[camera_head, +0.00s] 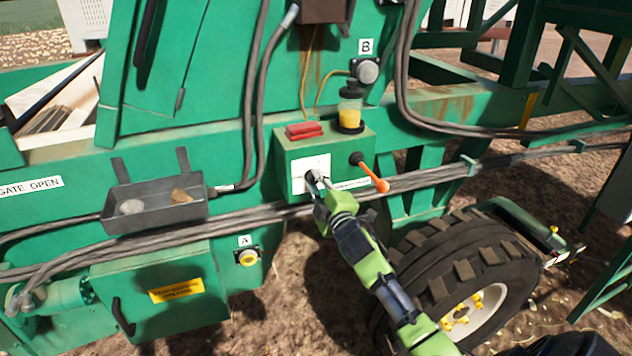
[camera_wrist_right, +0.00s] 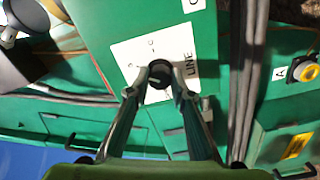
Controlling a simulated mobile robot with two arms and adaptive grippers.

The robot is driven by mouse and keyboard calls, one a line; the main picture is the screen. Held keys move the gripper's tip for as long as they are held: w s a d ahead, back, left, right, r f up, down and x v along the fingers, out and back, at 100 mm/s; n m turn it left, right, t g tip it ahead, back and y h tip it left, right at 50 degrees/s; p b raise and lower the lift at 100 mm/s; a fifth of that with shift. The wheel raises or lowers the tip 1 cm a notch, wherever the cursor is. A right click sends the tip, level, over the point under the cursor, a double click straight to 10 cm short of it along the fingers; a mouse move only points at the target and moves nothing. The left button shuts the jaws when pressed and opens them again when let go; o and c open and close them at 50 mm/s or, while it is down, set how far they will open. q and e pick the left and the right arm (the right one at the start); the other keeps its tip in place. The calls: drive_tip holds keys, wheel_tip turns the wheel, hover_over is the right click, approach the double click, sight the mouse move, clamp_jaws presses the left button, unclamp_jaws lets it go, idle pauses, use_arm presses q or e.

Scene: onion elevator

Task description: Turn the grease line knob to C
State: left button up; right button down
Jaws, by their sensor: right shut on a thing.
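The dark round grease line knob (camera_wrist_right: 158,82) sits on a white label plate (camera_wrist_right: 126,56) in the right wrist view. The plate carries small letters and the word LINE; which letter the knob points at is too small to tell. In the head view the plate (camera_head: 298,176) is on the front of a green box (camera_head: 290,150). My right gripper (camera_wrist_right: 160,74) is shut on the knob, one finger on each side. In the head view the right gripper (camera_head: 314,178) covers most of the knob. My left gripper is not in view.
An orange-handled lever (camera_head: 372,174) sticks out just right of the knob. A jar with yellow content (camera_head: 350,110) and a red block (camera_head: 304,130) stand on the box. Cable bundles (camera_head: 270,212) run below. A grey tray (camera_head: 150,212) hangs at the left.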

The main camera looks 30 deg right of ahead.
drive_tip(key=m+p, duration=0.1)
drive_tip(key=m, duration=0.4)
drive_tip(key=shift+m, duration=0.3)
drive_tip(key=m+p, duration=0.1)
drive_tip(key=m, duration=0.4)
drive_tip(key=shift+f, duration=0.1)
drive_tip(key=shift+m, duration=0.3)
drive_tip(key=c, duration=1.8)
unclamp_jaws()
drive_tip(key=v, duration=1.2)
drive_tip(key=shift+d, duration=0.1)
